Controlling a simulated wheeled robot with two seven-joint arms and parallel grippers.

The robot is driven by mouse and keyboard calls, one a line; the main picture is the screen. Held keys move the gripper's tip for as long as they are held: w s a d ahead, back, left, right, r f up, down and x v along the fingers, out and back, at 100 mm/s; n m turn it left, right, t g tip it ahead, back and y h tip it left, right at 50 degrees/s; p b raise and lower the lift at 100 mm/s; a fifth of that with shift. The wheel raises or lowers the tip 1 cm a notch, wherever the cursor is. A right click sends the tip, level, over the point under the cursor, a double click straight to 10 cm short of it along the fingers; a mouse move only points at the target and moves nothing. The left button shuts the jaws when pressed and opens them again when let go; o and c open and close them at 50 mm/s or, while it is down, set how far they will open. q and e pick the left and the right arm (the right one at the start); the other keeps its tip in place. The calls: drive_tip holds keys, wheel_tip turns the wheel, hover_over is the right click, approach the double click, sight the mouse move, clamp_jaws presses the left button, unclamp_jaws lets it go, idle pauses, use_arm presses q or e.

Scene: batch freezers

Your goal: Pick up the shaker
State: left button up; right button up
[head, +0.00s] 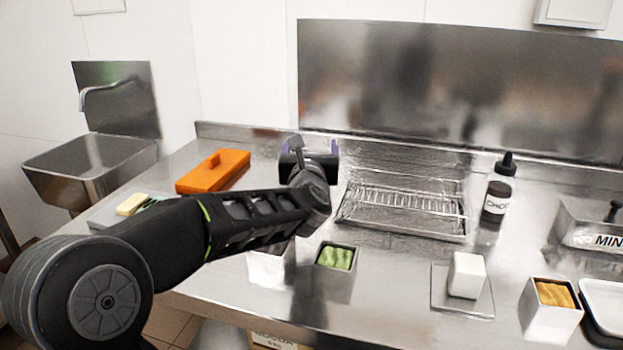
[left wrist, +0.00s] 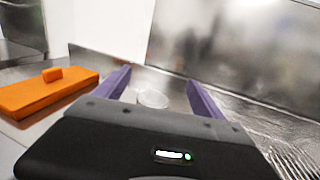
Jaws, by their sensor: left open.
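My left gripper (head: 310,149) is over the back of the steel counter, left of the wire rack. In the left wrist view its two purple fingers (left wrist: 158,78) are spread apart. A pale, round-topped object (left wrist: 152,98), probably the shaker, shows between them, and its lower part is hidden by the gripper body. I cannot tell whether the fingers touch it. In the head view this object is hidden behind my gripper and arm. My right gripper is not in view.
An orange lidded box (head: 213,171) lies left of my gripper, also in the wrist view (left wrist: 47,94). The wire rack (head: 405,205) and a black-capped bottle (head: 499,188) stand to the right. Green (head: 336,257) and orange-filled (head: 552,307) containers and a white block (head: 466,275) are in front.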

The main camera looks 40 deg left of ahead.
use_arm(q)
wheel_tip(320, 180, down, 6)
drive_tip(key=shift+r+b, duration=0.1)
drive_tip(key=shift+b, duration=0.25)
drive_tip(key=shift+w+a+f, duration=0.1)
drive_tip(key=shift+f, duration=0.25)
drive_tip(key=shift+w+a+r, duration=0.15)
drive_tip(key=shift+w+a, duration=0.1)
drive_tip(key=shift+w, duration=0.15)
drive_tip(key=shift+w+a, duration=0.1)
drive_tip(key=shift+w, duration=0.1)
drive_tip(key=p+x, duration=0.1)
drive_tip(key=x, duration=0.4)
drive_tip(key=shift+w+a+p, duration=0.25)
drive_tip(key=shift+w+p, duration=0.05)
drive_tip(key=c, duration=1.5)
